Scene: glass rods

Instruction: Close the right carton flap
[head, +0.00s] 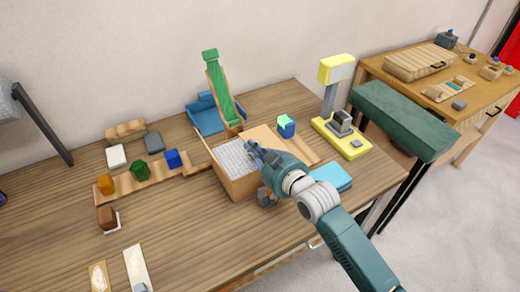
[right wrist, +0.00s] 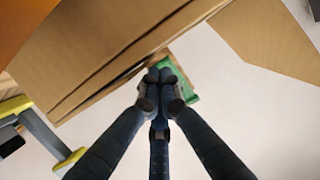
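An open cardboard carton (head: 240,187) stands on the wooden table, with a white textured filling (head: 232,158) inside. A brown flap (head: 263,137) stands out at its back right, partly hidden by my gripper. A thin flap edge (head: 205,149) rises on the left side. My right gripper (head: 252,149) is over the carton's right part, by the right flap. In the right wrist view my fingers (right wrist: 160,75) are together with nothing seen between them. A cardboard panel (right wrist: 95,45) is close beside the fingertips; whether they touch it I cannot tell. My left gripper is out of view.
A green ramp (head: 219,90) and blue tray (head: 207,116) stand behind the carton. A blue-green cube (head: 286,126), a yellow scale-like device (head: 342,137) and a light-blue block (head: 331,176) are to the right. Coloured blocks on a wooden strip (head: 154,177) lie left. The front table is mostly clear.

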